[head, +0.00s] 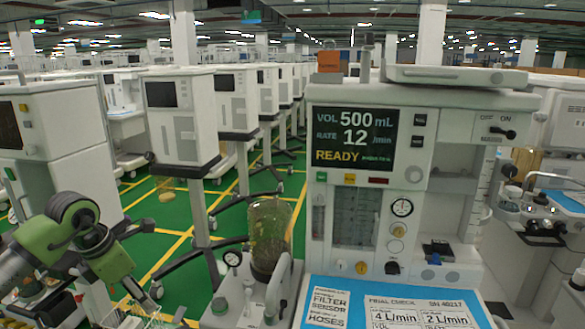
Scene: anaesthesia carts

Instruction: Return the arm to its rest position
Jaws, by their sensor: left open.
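My left arm comes in from the lower left, with green and dark links bent at a joint. My left gripper (152,303) is at its end, near the bottom edge, low over the green floor. Its fingers are small and partly cut off, but it looks open and I see nothing held in it. It is apart from the anaesthesia cart (455,140) on the right. My right gripper is not in view.
The cart's screen (353,139) reads READY. Its blue work surface (340,290) holds printed labels. A clear canister (268,235) stands left of it, right of my gripper. Rows of white carts (182,118) fill the back. Green floor (172,215) with yellow lines lies between.

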